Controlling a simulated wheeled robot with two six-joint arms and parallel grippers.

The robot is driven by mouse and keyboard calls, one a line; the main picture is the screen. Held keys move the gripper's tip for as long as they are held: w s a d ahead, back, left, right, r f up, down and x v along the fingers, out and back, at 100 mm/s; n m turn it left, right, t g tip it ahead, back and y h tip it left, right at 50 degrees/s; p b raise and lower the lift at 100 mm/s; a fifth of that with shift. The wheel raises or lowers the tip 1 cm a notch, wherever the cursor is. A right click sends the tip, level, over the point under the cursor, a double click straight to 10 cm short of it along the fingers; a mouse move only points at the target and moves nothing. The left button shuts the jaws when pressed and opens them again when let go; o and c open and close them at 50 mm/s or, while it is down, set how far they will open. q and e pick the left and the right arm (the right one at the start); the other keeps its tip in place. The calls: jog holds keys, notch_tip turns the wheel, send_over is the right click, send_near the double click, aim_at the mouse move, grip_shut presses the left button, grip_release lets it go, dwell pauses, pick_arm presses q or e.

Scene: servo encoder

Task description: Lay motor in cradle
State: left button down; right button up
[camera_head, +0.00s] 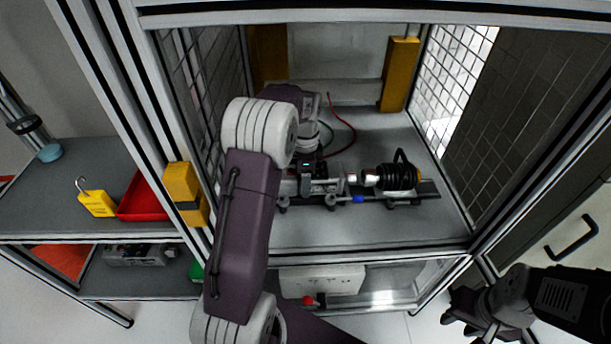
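A black ribbed cylindrical body with a loop handle, which looks like the motor (397,177), lies on its side at the right end of a rail assembly (429,188) inside the framed cell. Whatever supports it from below, including any cradle, is mostly hidden. My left arm reaches into the cell, and its dark gripper (306,184) is over the left part of the rail, apart from the ribbed body. Its fingers are too small and dark to read. My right gripper (468,318) is outside the cell at the lower right, with its fingers apart and empty.
Metal frame posts and mesh walls (462,90) enclose the cell. A red cable (349,135) curves behind the rail. Yellow posts (399,75) stand at the back. A shelf at left holds a red tray (144,197) and a yellow hooked item (97,203). The cell floor in front is clear.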

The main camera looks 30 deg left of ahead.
pick_arm(q)
jog(key=shift+c, duration=1.6)
grip_release()
jog(key=shift+s, duration=0.1)
jog(key=shift+r, duration=0.1)
notch_tip(320, 180, up, 12)
jog(key=p, duration=0.4)
jog(key=shift+p, duration=0.3)
